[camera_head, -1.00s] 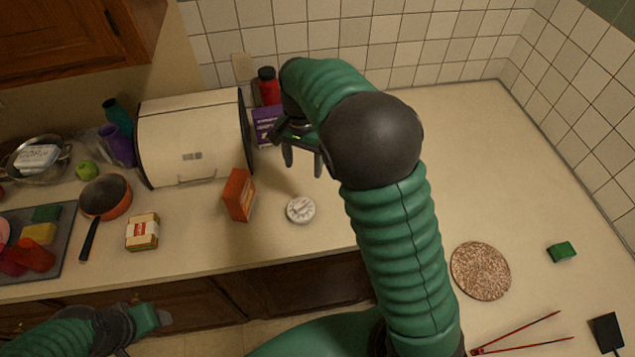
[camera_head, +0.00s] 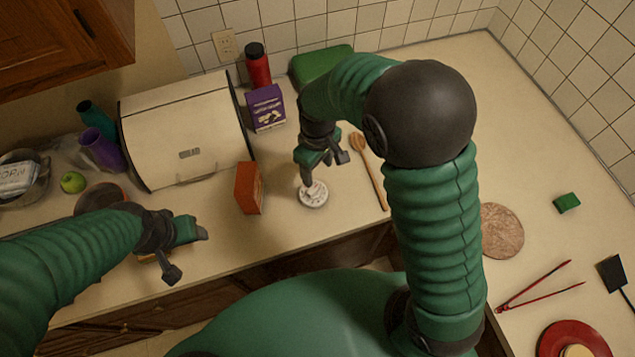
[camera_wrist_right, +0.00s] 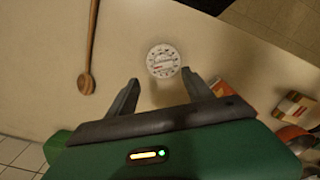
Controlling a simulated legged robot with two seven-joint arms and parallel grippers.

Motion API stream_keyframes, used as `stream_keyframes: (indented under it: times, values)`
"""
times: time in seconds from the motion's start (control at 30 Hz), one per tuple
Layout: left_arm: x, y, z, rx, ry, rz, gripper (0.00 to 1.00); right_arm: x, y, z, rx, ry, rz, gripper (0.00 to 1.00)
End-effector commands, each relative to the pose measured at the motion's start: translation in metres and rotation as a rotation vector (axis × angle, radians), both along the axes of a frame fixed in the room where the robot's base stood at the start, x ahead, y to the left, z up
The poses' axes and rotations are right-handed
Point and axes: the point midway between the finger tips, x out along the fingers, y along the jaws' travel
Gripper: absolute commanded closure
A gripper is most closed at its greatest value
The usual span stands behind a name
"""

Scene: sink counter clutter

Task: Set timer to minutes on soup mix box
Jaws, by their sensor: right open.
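The timer (camera_head: 313,196) is a white round dial lying face up near the counter's front edge. It also shows in the right wrist view (camera_wrist_right: 163,61), just beyond my fingertips; its markings are too small to read. My right gripper (camera_head: 323,172) is open and empty above the timer, its fingers pointing down. An orange-red box (camera_head: 248,188) stands left of the timer, and a purple box (camera_head: 266,108) stands behind; I cannot read which is soup mix. My left gripper (camera_head: 188,253) is open over the counter's front edge, partly covering a small packet.
A cream bread box (camera_head: 187,140) stands left of the boxes, with a red bottle (camera_head: 257,65) behind. A wooden spoon (camera_head: 368,172) lies right of the timer. A round trivet (camera_head: 502,231) and red tongs (camera_head: 540,286) lie farther right.

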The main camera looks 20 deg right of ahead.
Motion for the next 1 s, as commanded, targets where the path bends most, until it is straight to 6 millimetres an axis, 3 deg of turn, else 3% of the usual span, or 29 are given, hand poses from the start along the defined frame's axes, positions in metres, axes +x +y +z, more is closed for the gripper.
stream_keyframes:
  times: [0.2,0.4,0.77,1.0]
  values:
    - [0.000,0.000,0.009,0.000,0.000,0.000,0.40,0.000,0.005,-0.056,-0.006,0.007,0.000,0.40]
    - [0.000,0.000,0.013,0.000,0.000,0.001,0.40,-0.001,0.004,-0.090,-0.003,0.001,0.001,0.40]
    - [0.000,0.000,0.013,0.000,0.000,0.000,0.40,0.001,0.001,-0.099,0.000,0.000,0.000,0.41]
    - [0.000,0.000,0.013,0.000,0.000,0.000,0.40,0.001,0.004,-0.099,-0.002,0.000,0.001,0.73]
